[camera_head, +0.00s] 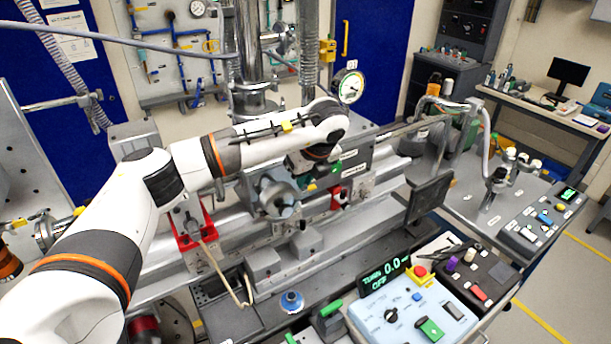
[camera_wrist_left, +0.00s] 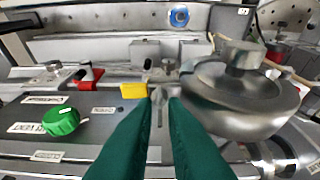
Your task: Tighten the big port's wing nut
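My left gripper (camera_head: 303,178) reaches down over the bench rail in the head view, at the right of the round metal big port (camera_head: 277,197). In the left wrist view its green fingers (camera_wrist_left: 162,101) are close together with a narrow gap. A small metal piece (camera_wrist_left: 160,76), possibly the wing nut, lies just beyond and between the fingertips. I cannot tell whether the fingers grip it. The big port (camera_wrist_left: 240,95) is right beside the right finger. The wing nut is too small to make out in the head view. My right gripper is not in view.
A yellow tag (camera_wrist_left: 133,90) and a green knob (camera_wrist_left: 61,121) are left of the fingers in the left wrist view. A red bracket (camera_head: 194,232) stands left of the port. A dial gauge (camera_head: 348,87) rises behind; a control box (camera_head: 408,310) stands in front.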

